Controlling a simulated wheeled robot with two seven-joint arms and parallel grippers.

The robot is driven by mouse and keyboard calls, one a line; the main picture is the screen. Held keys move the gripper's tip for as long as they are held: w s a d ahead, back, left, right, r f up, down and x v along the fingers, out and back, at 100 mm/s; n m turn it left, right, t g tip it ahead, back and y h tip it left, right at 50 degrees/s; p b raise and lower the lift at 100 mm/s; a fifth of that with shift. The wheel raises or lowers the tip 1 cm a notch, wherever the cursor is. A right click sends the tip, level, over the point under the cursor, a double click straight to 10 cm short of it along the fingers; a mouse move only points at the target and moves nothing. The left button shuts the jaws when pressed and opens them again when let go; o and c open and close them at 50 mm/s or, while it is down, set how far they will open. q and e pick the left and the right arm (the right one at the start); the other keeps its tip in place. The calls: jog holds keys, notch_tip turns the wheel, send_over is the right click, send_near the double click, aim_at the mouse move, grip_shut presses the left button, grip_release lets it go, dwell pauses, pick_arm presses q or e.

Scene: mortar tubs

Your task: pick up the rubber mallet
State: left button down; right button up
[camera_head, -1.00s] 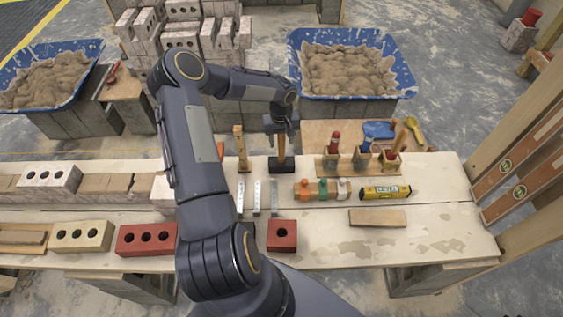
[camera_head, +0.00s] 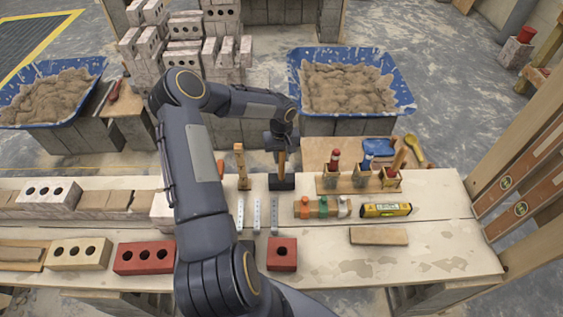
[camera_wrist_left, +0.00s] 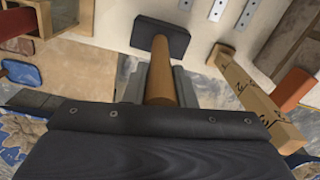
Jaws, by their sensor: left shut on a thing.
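The rubber mallet stands upright with its black head (camera_head: 281,182) down at the bench top and its wooden handle (camera_head: 282,163) pointing up. I cannot tell whether the head touches the bench. My left gripper (camera_head: 280,147) comes down from above and is shut on the upper handle. In the left wrist view, the handle (camera_wrist_left: 160,84) runs between the jaws and the black head (camera_wrist_left: 160,38) shows beyond them; the jaws partly hide the handle. My right gripper is not in view.
A wooden stake-like piece (camera_head: 242,168) stands close left of the mallet. Metal strips (camera_head: 257,216) lie in front. A tool holder (camera_head: 360,181) and yellow level (camera_head: 386,210) are to the right. A red brick (camera_head: 282,254) lies nearer. A mortar tub (camera_head: 400,90) stands behind.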

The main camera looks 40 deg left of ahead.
pick_arm(q)
jog(key=shift+r, duration=0.7)
jog(key=s+a+r+b, duration=0.3)
jog(key=s+a+r, duration=0.1)
jog(key=s+r, duration=0.7)
jog(key=shift+s, duration=1.2)
jog(key=shift+r, duration=0.1)
jog(key=c, duration=1.9)
grip_release()
grip_shut()
